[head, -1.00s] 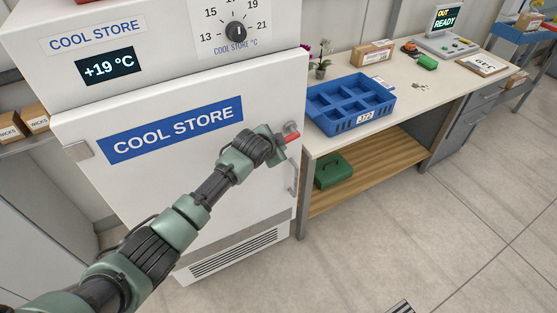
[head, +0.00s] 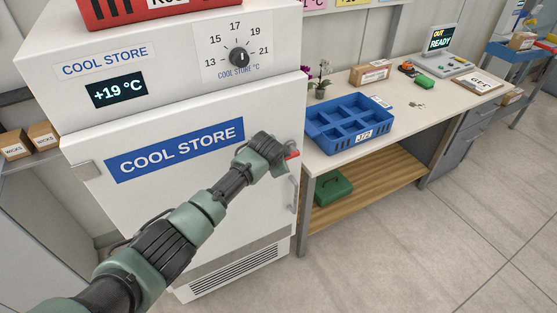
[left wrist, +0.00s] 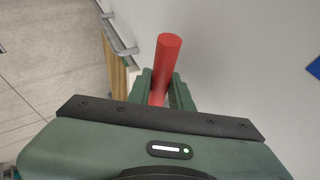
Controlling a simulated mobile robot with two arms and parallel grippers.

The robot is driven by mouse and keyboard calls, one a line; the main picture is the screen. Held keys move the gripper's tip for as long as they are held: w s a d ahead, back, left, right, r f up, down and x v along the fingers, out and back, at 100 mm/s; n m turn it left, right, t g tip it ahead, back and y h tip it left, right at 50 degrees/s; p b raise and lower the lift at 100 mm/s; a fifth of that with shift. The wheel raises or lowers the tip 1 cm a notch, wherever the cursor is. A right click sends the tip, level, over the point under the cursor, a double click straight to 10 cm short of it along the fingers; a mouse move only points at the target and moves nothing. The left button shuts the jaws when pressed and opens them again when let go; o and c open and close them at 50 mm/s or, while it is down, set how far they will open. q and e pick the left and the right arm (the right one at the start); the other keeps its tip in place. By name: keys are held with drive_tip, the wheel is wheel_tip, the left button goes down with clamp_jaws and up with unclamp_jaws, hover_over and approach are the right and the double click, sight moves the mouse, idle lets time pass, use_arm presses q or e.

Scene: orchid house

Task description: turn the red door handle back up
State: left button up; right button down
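The white cool store door (head: 130,205) is closed or nearly so in the head view. Its red door handle (head: 292,155) sticks out sideways, roughly level, at the door's right edge. My left gripper (head: 281,157) is at the handle and partly hides it. In the left wrist view the red handle (left wrist: 168,55) runs between the two green fingers of my left gripper (left wrist: 163,92). The fingers are close on both sides of it; whether they press on it I cannot tell. My right gripper is not in view.
A grey pull bar (head: 295,188) is below the handle. A bench (head: 420,112) with a blue tray (head: 335,142) stands just right of the cool store. A red crate (head: 150,12) is on top of the cool store. The floor (head: 450,220) in front of the bench is clear.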

use_arm(q)
drive_tip(key=shift+o, duration=0.4)
drive_tip(key=shift+r, duration=0.15)
drive_tip(key=v, duration=0.7)
drive_tip(key=shift+s+r+b, duration=0.2)
drive_tip(key=shift+b, duration=0.15)
